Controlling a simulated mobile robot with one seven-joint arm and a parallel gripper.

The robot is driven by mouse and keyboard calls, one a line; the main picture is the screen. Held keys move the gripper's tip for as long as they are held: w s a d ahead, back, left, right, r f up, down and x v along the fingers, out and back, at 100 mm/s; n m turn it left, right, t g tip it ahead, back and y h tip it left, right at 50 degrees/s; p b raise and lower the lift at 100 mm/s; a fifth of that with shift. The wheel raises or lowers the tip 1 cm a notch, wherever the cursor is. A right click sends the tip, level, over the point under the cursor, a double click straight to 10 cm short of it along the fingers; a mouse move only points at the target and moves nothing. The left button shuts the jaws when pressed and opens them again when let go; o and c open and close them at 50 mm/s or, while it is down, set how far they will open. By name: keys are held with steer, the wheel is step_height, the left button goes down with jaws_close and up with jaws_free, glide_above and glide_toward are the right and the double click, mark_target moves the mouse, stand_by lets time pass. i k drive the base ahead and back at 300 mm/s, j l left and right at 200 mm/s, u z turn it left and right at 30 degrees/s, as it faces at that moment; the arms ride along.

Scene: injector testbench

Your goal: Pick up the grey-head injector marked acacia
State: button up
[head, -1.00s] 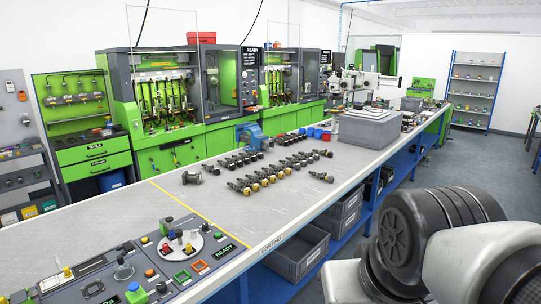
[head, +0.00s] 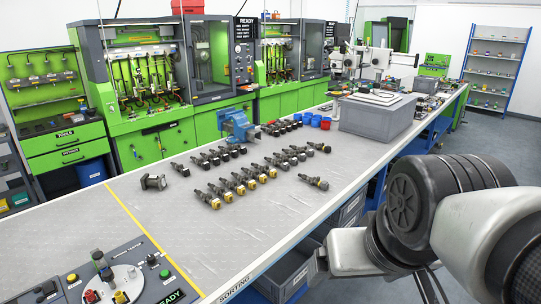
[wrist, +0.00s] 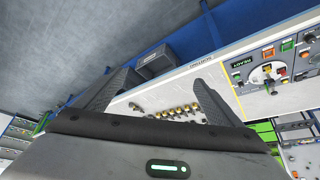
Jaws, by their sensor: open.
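Several injectors lie in rows on the grey bench top (head: 120,245). The front row of injectors (head: 240,183) has yellow parts at the head ends, and the rows behind (head: 218,158) look dark. A single injector (head: 313,182) lies apart to the right of the rows. No acacia marking is legible, and I cannot tell which injector has the grey head. In the wrist view the injectors (wrist: 180,112) show small and far off between my fingers. My gripper (wrist: 162,76) is open and empty, well away from them. It is not visible in the head view.
A grey metal part (head: 153,182) lies left of the rows. A blue vise (head: 238,125), red and blue cups (head: 316,121) and a grey bin (head: 375,118) stand behind. A control panel (head: 110,280) occupies the near-left bench end. Bare bench surrounds the injector rows.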

mark_target(303, 157)
steer(key=i+l+z, duration=0.1)
steer(key=i+l, duration=0.2)
steer(key=i, duration=0.25)
steer(key=z, duration=5.55)
steer(key=u, duration=5.3)
